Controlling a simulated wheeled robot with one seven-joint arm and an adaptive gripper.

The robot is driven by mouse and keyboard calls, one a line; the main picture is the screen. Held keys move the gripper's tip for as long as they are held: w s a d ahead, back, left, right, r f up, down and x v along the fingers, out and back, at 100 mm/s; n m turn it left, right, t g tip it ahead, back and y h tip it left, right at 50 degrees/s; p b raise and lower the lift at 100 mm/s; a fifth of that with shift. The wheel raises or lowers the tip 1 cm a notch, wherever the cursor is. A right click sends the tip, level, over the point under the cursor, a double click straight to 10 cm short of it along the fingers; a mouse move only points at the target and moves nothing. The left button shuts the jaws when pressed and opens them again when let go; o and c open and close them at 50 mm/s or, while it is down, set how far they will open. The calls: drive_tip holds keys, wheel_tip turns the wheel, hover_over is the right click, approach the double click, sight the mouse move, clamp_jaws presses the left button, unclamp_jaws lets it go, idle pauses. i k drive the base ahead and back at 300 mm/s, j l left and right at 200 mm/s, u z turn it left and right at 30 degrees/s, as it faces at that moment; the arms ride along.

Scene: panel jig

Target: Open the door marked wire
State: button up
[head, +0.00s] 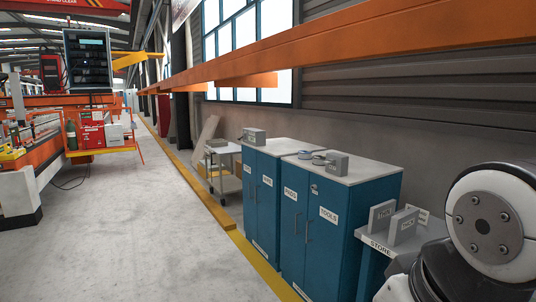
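Two blue cabinets stand side by side against the wall in the head view, with all their doors shut. The farther cabinet (264,210) has two doors with small white labels. The label on its right door (267,181) may read WIRE, but it is too small to be sure. The nearer cabinet (310,252) has doors marked PADS (290,193) and TOOLS (328,214), with upright handles near the middle seam. My gripper is not in view; only part of my arm shows at the lower right.
A grey stand marked STORE (380,245) holds plates marked THIN (382,216) and THICK (403,226). A cart (224,183) stands beyond the cabinets. A yellow floor strip (258,262) runs before the cabinets. An orange beam (330,47) crosses above. Open floor (140,230) lies left.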

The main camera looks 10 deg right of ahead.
sight(267, 164)
drive_tip(key=i+z, duration=0.3)
drive_tip(key=i, duration=0.2)
drive_tip(key=i+j+z, duration=0.3)
drive_tip(key=i, duration=0.2)
drive_tip(key=l, duration=0.1)
